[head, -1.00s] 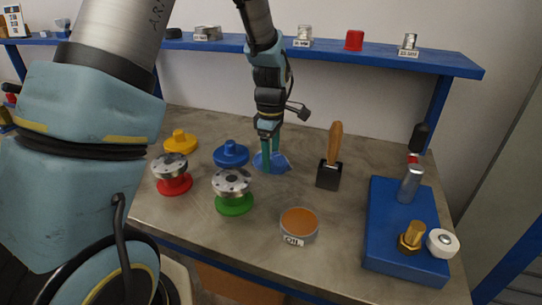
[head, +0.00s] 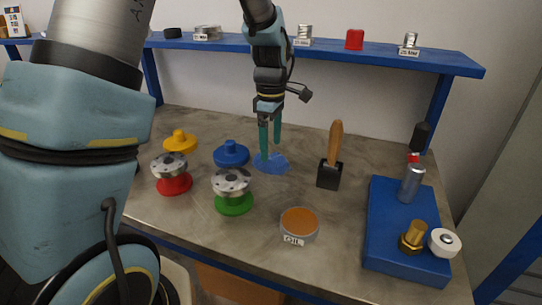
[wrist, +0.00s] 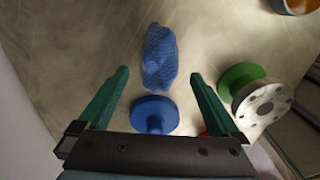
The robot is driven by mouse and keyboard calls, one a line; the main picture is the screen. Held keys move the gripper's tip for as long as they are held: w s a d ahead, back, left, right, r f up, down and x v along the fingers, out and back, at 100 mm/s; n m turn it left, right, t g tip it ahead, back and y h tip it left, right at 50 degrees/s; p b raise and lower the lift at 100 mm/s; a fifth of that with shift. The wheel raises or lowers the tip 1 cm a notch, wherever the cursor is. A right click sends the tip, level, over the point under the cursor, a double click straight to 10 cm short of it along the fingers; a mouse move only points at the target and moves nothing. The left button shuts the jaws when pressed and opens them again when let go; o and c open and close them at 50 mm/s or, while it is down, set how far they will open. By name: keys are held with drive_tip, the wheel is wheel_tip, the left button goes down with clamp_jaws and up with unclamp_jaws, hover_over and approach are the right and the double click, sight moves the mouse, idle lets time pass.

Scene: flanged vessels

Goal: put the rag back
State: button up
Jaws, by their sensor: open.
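The blue rag (head: 272,163) lies flat on the grey bench top, behind the green-based vessel and right of the blue knobbed cap. In the wrist view the rag (wrist: 159,57) is a crumpled oblong ahead of the fingertips, between their lines. My gripper (head: 270,153) points down above the rag with its green fingers apart. In the wrist view my gripper (wrist: 158,72) is open, with nothing between its fingers. The rag looks free of the fingers.
A blue cap (head: 231,153), yellow cap (head: 180,141), red-based vessel (head: 171,173) and green-based vessel (head: 233,190) stand left. A brush (head: 331,160), oil dish (head: 299,224) and blue tray (head: 391,250) are right. A blue shelf (head: 380,56) runs behind.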

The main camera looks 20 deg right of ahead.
sight(271, 158)
wheel_tip(271, 158, up, 8)
drive_tip(key=shift+b, duration=0.35)
drive_tip(key=shift+f, duration=0.15)
